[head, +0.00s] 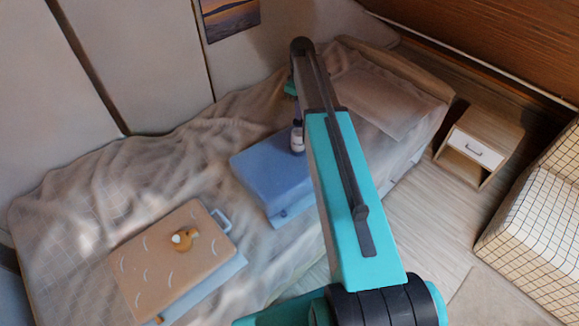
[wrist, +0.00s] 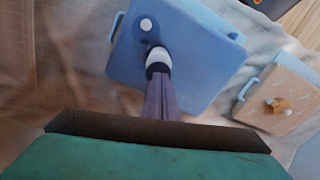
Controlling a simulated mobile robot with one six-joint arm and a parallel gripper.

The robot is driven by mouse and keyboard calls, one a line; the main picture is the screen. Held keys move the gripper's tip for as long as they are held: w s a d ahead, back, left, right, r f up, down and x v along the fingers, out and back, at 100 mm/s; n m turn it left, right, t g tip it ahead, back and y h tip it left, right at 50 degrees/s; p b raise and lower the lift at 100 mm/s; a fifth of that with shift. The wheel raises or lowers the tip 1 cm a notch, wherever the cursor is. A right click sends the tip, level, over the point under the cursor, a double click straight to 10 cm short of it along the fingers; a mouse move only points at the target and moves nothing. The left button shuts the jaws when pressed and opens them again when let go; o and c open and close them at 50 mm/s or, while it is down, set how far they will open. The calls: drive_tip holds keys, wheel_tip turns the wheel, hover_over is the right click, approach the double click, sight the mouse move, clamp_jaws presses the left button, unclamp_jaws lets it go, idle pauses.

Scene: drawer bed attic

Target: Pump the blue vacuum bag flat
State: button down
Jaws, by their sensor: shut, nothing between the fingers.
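The blue vacuum bag (head: 262,172) lies on the bed, partly behind my arm in the head view. It looks like a thick block, and it fills the upper middle of the wrist view (wrist: 205,55). A white round knob (wrist: 146,25) sits on its top. My gripper (wrist: 160,76) is shut over the bag, its narrow purple-grey fingers side by side. A white piece with a dark band (wrist: 158,58) shows at the fingertips. It also shows above the bag in the head view (head: 297,140). I cannot tell whether it touches the bag.
A tan bag (head: 150,262) with a fox-like emblem (head: 185,238) and a blue handle lies nearer on the bed (head: 75,210). A pillow (head: 375,100) is at the far end.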

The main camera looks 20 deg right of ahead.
sight(299, 122)
drive_tip(key=shift+f+b, duration=0.35)
drive_tip(key=shift+f, duration=0.5)
drive_tip(key=shift+f, duration=0.1)
drive_tip(key=shift+f+b, duration=0.7)
drive_tip(key=shift+f, duration=1.1)
drive_tip(key=shift+r+p, duration=1.65)
drive_tip(key=shift+r, duration=1.3)
drive_tip(key=shift+f, duration=0.25)
drive_tip(key=shift+f+b, duration=0.7)
drive_tip(key=shift+f, duration=0.6)
